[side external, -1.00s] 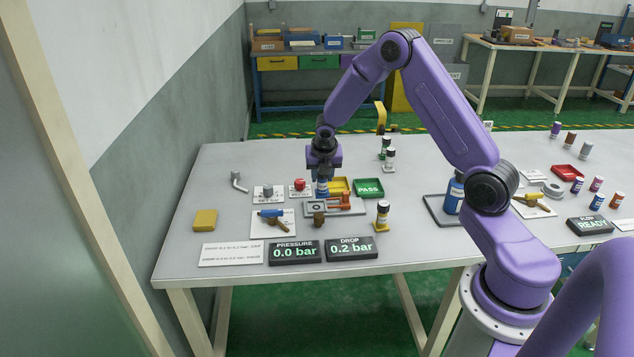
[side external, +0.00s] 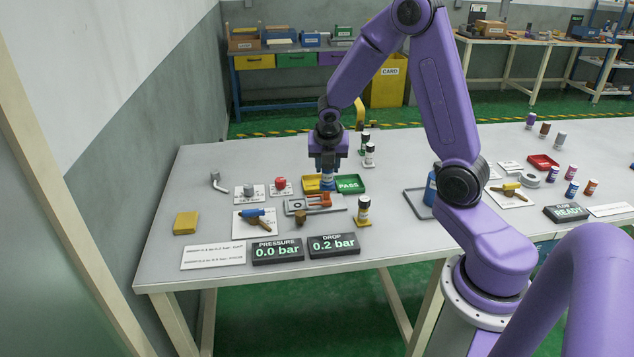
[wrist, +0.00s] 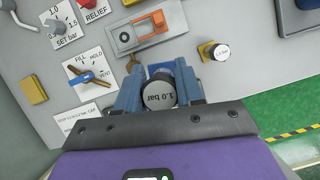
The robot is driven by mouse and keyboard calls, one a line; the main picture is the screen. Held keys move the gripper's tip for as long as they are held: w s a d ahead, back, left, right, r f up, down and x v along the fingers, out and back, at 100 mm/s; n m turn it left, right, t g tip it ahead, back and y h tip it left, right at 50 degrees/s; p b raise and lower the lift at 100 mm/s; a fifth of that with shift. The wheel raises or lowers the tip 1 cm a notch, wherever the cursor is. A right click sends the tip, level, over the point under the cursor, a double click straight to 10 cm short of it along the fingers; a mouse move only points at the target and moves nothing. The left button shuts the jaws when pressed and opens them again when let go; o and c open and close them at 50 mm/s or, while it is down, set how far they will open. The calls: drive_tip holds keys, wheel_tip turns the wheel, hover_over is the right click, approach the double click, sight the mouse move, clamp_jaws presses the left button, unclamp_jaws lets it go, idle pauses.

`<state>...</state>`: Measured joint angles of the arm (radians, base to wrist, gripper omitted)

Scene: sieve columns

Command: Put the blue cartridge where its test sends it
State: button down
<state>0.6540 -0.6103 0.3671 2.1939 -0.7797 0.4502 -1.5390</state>
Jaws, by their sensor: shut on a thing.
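My gripper (side external: 327,168) is shut on the blue cartridge (side external: 327,181), which is upright. In the wrist view my gripper's fingers (wrist: 160,92) flank its grey cap (wrist: 161,94), marked 1.0 bar. In the side view the cartridge overlaps the border of the yellow tray (side external: 311,184) and the green PASS tray (side external: 350,184). I cannot tell whether it touches either. The test fixture (side external: 300,208) with its orange clamp stands empty in front of it. The pressure display (side external: 278,251) reads 0.0 bar. The drop display (side external: 334,245) reads 0.2 bar.
A valve (side external: 255,218), an instruction card (side external: 213,256) and a yellow block (side external: 186,223) are at left.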

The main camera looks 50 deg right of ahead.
drive_tip(key=w+d+m+g, duration=0.2)
drive_tip(key=d+m, duration=0.4)
drive_tip(key=d, duration=0.1)
drive_tip(key=m, duration=0.1)
hover_over(317, 184)
drive_tip(key=shift+g+h, duration=0.3)
drive_tip(key=shift+h, duration=0.1)
drive_tip(key=shift+s+f, duration=0.1)
drive_tip(key=shift+f, duration=6.55)
drive_tip(key=shift+f, duration=0.15)
drive_tip(key=c, duration=0.7)
unclamp_jaws()
